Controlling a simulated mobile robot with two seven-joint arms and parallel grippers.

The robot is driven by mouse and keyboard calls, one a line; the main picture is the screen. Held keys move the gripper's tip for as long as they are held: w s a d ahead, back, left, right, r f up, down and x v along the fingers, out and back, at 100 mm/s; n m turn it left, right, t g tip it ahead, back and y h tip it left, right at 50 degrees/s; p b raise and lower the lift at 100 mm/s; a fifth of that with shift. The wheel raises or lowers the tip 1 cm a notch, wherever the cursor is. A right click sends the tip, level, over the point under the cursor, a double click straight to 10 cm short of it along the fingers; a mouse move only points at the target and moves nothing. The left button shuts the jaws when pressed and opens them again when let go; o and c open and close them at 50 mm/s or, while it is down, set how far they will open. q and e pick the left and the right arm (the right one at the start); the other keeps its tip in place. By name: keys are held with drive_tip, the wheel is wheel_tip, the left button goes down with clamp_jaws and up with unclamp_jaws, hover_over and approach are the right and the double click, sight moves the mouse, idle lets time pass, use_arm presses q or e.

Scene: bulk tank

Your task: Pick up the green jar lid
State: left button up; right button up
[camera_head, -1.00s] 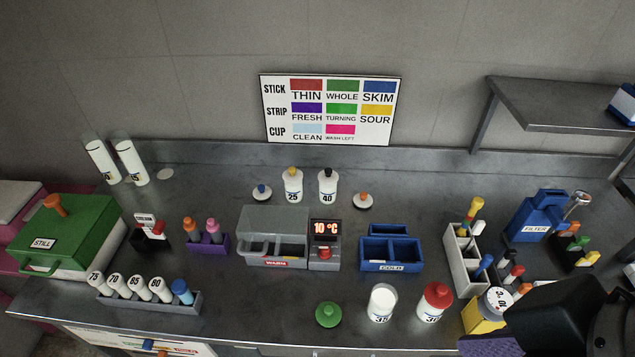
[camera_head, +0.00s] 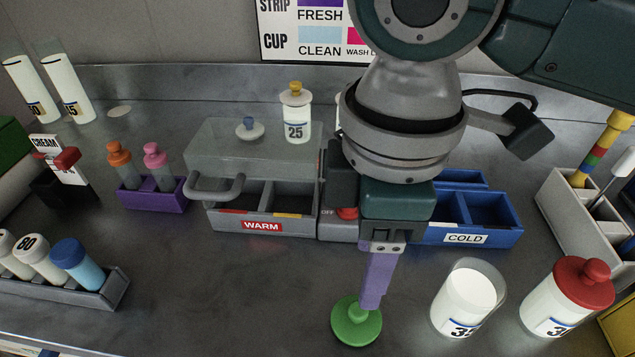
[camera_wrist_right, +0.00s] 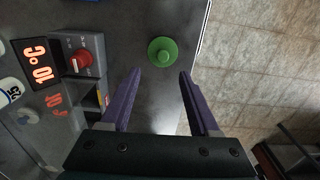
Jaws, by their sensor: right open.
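The green jar lid (camera_head: 356,322) is round with a knob and lies flat on the grey counter near its front edge. It also shows in the right wrist view (camera_wrist_right: 162,52), ahead of the fingertips and roughly between their lines. My right gripper (camera_head: 372,305) hangs just above and behind the lid in the head view, and a purple finger covers part of its knob. In the right wrist view the two purple fingers (camera_wrist_right: 160,80) are spread apart with nothing between them. My left gripper is not in view.
An open white jar (camera_head: 467,300) and a red-lidded jar (camera_head: 565,300) stand right of the lid. The WARM bin (camera_head: 262,205) and COLD bin (camera_head: 470,222) are behind. A rack of bottles (camera_head: 75,285) is at left. Counter left of the lid is clear.

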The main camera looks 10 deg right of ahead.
sight(357, 316)
drive_tip(key=f, duration=0.6)
drive_tip(key=f+b, duration=0.1)
drive_tip(key=f, duration=0.2)
drive_tip(key=shift+s, duration=0.25)
clamp_jaws()
drive_tip(key=shift+r, duration=0.1)
